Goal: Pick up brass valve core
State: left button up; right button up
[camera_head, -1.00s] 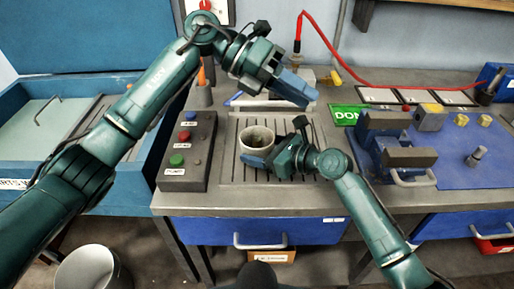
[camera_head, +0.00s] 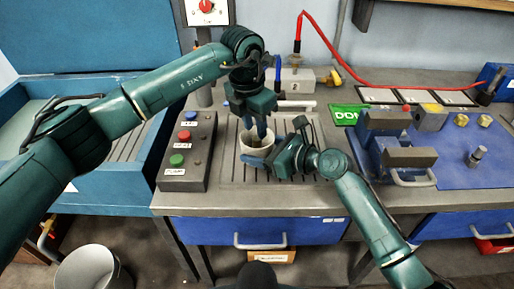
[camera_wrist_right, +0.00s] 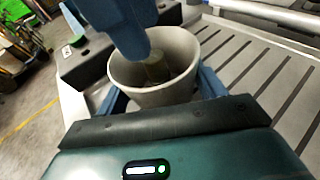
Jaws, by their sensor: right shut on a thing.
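A pale cup (camera_head: 257,142) stands on the slatted tray, and my right gripper (camera_head: 262,160) is shut on it from the right. In the right wrist view the cup (camera_wrist_right: 186,92) sits between the blue fingers of that gripper (camera_wrist_right: 165,100). A dull brass-brown piece (camera_wrist_right: 157,67) shows inside the cup; it may be the valve core. My left gripper (camera_head: 259,128) points down at the cup, its blue fingertips at or just inside the mouth. Its finger gap is not clear.
A control box (camera_head: 187,150) with coloured buttons stands left of the slatted tray (camera_head: 305,172). A blue mat (camera_head: 455,155) at right carries a dark clamp fixture (camera_head: 395,150) and small brass parts (camera_head: 461,120). A red hose (camera_head: 385,85) runs behind.

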aim_at(257, 140)
pick_arm(q)
jog(key=f, duration=0.5)
jog(key=shift+d+f, duration=0.15)
jog(key=shift+d, duration=0.2)
grip_shut()
